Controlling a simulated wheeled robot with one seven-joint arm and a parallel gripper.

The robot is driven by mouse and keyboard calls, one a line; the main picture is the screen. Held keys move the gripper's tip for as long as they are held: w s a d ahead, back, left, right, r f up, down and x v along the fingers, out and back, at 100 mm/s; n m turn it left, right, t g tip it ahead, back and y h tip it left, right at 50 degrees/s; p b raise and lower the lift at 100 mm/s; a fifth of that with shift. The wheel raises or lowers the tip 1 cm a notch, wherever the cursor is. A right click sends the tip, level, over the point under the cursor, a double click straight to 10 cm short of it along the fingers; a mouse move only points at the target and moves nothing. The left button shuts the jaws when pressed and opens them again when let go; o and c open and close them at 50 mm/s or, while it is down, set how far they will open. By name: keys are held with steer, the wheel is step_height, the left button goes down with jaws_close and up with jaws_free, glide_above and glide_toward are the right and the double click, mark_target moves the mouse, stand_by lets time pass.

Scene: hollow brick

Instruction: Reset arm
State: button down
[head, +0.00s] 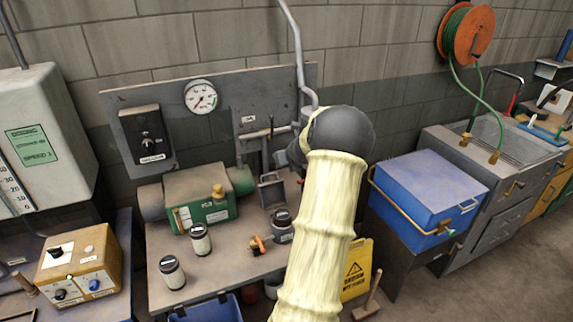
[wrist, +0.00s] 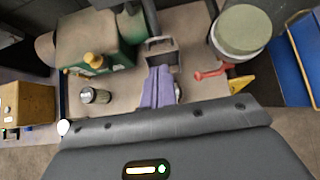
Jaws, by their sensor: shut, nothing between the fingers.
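My arm, in a cream ribbed sleeve with a dark rounded joint, rises through the middle of the head view and bends away over the workbench (head: 240,282). It hides my gripper's fingers there. In the wrist view my gripper (wrist: 160,72) shows as two purple-grey fingers pressed together, with nothing between them. They are above the bench top, just in front of a small dark open-topped holder (wrist: 160,53). That holder also shows in the head view (head: 271,190).
The bench carries a green machine (head: 205,195), several dark-lidded jars (head: 172,272) and a small orange-handled item (head: 258,243). A panel with a gauge (head: 201,97) stands behind. A blue chest (head: 425,195) and sink unit (head: 500,150) are right; a control box (head: 75,262) is left.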

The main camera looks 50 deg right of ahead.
steer(key=shift+s+a+r, duration=0.15)
steer(key=shift+s+r, duration=0.1)
steer(key=shift+w+a, duration=0.1)
stand_by(0.4)
steer(key=w+a+n+g+y, duration=0.1)
steer(key=w+a+n+y, duration=0.15)
steer(key=a+n, duration=0.95)
steer(key=w+a+n+g+y, duration=0.1)
steer(key=w+a+n+y, duration=0.15)
steer(key=a+n, duration=0.95)
steer(key=s+a+n+g, duration=0.1)
steer(key=s+a+n, duration=0.4)
steer(key=a, duration=0.4)
steer(key=s+a+f+n+g, duration=0.1)
steer(key=s+a+n, duration=0.4)
steer(key=a+n, duration=0.2)
steer(key=s+a+n+g, duration=0.1)
steer(key=s+a+n, duration=0.5)
steer(key=a, duration=0.6)
steer(key=shift+f+g, duration=0.3)
steer(key=shift+f, duration=0.05)
